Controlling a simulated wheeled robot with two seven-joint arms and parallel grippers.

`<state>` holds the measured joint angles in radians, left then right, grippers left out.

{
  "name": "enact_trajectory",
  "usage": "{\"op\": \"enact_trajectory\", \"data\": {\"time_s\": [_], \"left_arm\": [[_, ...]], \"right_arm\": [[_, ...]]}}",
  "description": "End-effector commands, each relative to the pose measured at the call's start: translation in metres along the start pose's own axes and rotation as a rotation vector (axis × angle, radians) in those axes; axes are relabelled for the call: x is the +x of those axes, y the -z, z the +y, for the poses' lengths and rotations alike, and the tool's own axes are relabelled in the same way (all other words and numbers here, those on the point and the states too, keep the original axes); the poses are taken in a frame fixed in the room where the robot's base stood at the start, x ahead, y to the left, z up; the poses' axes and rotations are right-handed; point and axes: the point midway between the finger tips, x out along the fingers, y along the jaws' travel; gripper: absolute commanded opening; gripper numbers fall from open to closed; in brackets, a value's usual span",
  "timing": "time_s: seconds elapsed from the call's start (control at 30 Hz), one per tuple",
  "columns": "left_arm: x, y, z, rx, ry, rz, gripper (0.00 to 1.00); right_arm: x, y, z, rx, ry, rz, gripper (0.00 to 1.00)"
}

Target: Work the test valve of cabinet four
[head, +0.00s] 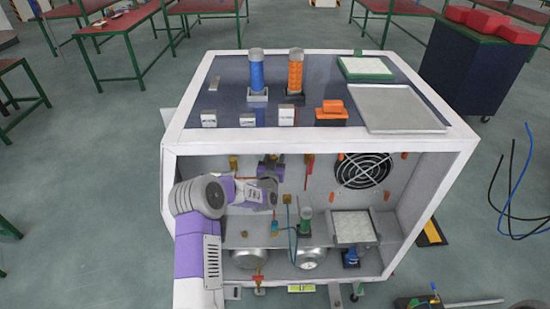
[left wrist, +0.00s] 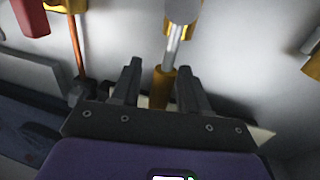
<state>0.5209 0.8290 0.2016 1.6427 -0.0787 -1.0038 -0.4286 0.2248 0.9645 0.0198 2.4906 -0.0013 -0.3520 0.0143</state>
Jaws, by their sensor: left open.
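The open-fronted cabinet (head: 320,146) with a white frame stands in the middle of the head view. My left arm reaches into its upper left part. My left gripper (head: 270,166) is near the back wall there, its fingers hard to make out. In the left wrist view the left gripper (left wrist: 158,85) is open. A brass fitting with a silver stem (left wrist: 165,80) shows between and beyond its fingers; I cannot tell whether they touch it. I cannot tell which fitting is the test valve, and no cabinet number is readable. My right gripper is not in view.
Inside the cabinet are a red-handled part (head: 309,172), a round fan grille (head: 363,170), a shelf (head: 260,233) and silver cylinders (head: 312,258) below. Blue and orange canisters stand on top. In the left wrist view a red part (left wrist: 31,17) and copper pipe (left wrist: 77,47) are at left.

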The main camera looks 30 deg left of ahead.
Motion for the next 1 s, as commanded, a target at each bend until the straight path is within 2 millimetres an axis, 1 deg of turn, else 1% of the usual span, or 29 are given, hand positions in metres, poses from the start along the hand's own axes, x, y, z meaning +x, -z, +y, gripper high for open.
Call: {"op": "enact_trajectory", "data": {"time_s": [0.1, 0.27, 0.3, 0.4, 0.77, 0.87, 1.0], "left_arm": [[0.0, 0.0, 0.0, 0.0, 0.0, -0.001, 0.44], [0.0, 0.0, 0.0, 0.0, -0.001, -0.001, 0.2], [0.0, 0.0, 0.0, 0.0, -0.001, -0.001, 0.14], [0.0, 0.0, 0.0, 0.0, -0.001, -0.001, 0.0], [-0.001, -0.001, -0.002, -0.007, 0.002, 0.001, 0.0], [-0.002, -0.002, -0.008, -0.026, 0.007, 0.005, 0.0], [-0.005, -0.004, -0.025, -0.08, 0.024, 0.018, 0.0]], "right_arm": [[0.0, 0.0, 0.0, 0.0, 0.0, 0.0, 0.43], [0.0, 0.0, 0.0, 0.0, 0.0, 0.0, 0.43], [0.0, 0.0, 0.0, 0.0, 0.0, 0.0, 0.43], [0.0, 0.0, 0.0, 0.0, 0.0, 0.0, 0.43], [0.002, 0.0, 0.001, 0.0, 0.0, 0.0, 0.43], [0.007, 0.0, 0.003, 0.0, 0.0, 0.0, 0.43], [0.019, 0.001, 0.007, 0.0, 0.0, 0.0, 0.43]]}}
